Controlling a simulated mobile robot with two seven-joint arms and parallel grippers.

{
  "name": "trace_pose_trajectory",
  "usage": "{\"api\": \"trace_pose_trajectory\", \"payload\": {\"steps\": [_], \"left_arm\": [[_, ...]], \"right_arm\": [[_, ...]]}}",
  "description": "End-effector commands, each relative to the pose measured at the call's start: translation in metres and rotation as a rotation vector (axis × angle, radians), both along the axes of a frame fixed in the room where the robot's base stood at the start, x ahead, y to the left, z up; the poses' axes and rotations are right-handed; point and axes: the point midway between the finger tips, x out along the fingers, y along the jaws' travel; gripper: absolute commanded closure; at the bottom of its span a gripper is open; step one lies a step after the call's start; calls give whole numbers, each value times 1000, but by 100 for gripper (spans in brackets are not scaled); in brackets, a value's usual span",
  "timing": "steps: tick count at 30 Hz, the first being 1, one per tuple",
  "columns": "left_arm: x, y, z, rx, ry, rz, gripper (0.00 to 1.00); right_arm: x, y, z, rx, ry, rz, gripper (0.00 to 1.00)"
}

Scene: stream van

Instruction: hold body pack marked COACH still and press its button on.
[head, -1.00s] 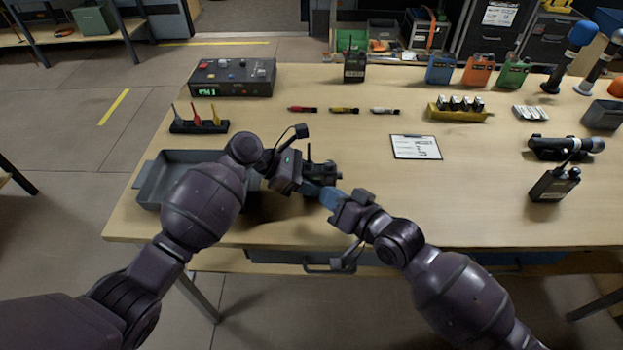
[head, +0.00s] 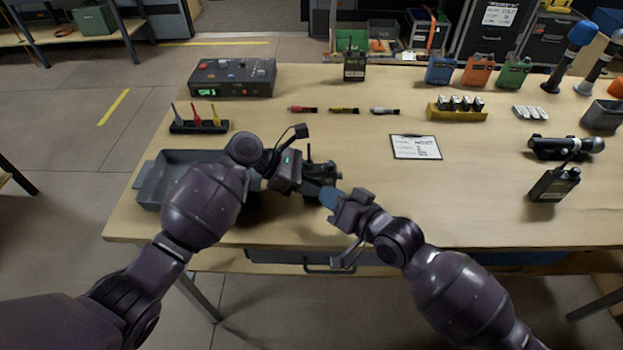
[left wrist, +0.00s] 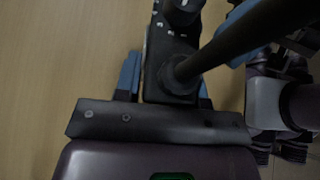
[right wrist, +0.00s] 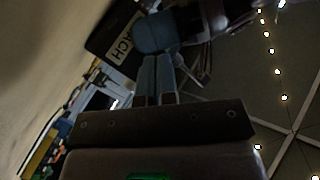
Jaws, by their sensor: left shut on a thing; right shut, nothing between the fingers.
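The dark body pack (head: 322,171) is near the table's front edge, with its antenna pointing up. In the right wrist view its label (right wrist: 122,42) is partly covered, with the letters "ACH" readable. My left gripper (head: 303,181) is shut on the pack from the left; the left wrist view shows blue fingers (left wrist: 128,76) on both sides of the dark pack (left wrist: 168,50). My right gripper (head: 332,198) is shut and empty, its blue fingertips right at the pack's near side. I cannot tell whether they touch it. The button is hidden.
A grey tray (head: 150,186) lies left under my left arm. A clipboard (head: 416,147) and several coloured markers (head: 343,110) lie beyond. Another dark body pack (head: 553,184) stands at the right. The table between the clipboard and front edge is clear.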

Motion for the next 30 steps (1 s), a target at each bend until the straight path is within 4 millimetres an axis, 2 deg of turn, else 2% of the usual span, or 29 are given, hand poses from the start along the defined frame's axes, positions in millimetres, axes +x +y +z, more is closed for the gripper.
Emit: {"api": "trace_pose_trajectory", "payload": {"steps": [1,8,30], "left_arm": [[-1,1,-5,6,7,0,90],[-1,1,-5,6,7,0,90],[-1,1,-5,6,7,0,90]], "right_arm": [[1,0,-1,-1,1,1,100],[8,0,-2,0,1,0,100],[11,0,-2,0,2,0,100]]}}
